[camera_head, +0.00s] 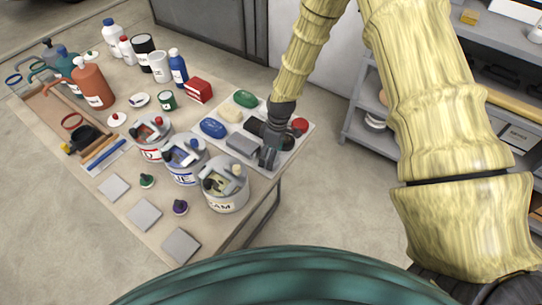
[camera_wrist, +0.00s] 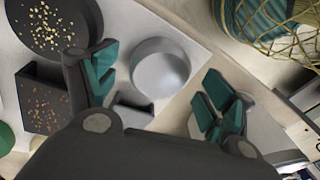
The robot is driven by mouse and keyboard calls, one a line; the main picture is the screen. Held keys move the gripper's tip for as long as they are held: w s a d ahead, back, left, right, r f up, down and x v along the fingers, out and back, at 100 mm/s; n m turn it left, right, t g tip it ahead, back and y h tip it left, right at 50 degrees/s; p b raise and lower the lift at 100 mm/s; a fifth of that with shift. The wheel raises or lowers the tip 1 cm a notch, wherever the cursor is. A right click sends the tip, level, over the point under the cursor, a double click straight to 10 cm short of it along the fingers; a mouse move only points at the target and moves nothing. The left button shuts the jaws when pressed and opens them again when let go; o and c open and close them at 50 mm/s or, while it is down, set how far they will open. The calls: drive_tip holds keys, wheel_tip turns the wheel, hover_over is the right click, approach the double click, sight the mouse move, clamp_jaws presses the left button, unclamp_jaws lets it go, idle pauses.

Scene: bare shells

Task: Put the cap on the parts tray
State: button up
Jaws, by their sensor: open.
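The parts tray (camera_head: 289,150) is a flat light grey panel at the right end of the table. It also shows as a pale surface in the wrist view (camera_wrist: 196,42). My gripper (camera_head: 268,157) is over the tray's near right part. In the wrist view my gripper (camera_wrist: 156,98) is open, with teal finger pads apart. A pale grey round piece (camera_wrist: 160,66), which looks like the cap, appears on the tray near its edge, between the two fingers. I cannot tell whether either finger touches it. It is not clearly seen in the head view.
The tray also bears a green piece (camera_head: 245,98), a blue piece (camera_head: 213,128), a grey block (camera_head: 242,145) and a red round piece (camera_head: 299,125). Several labelled pots, including a cream one (camera_head: 226,188), stand close left. Bottles fill the table's far side. A shelf (camera_head: 365,110) stands right.

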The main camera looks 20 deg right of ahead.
wheel_tip(320, 180, up, 11)
drive_tip(key=d+b, duration=0.2)
drive_tip(key=b, duration=0.1)
drive_tip(key=shift+w, duration=0.3)
drive_tip(key=s+f+m, duration=0.3)
drive_tip(key=s+f, duration=0.5)
drive_tip(key=f, duration=0.3)
drive_tip(key=s+d+f+m+h, duration=0.1)
drive_tip(key=s+f+m, duration=0.3)
drive_tip(key=s, duration=1)
drive_tip(key=s+f+m+h, duration=0.1)
drive_tip(key=s+f+m, duration=0.3)
drive_tip(key=s+f, duration=0.5)
drive_tip(key=s, duration=0.5)
drive_tip(key=shift+s+d+t, duration=0.3)
drive_tip(key=shift+s+d, duration=0.05)
drive_tip(key=shift+d, duration=0.05)
drive_tip(key=shift+f, duration=0.1)
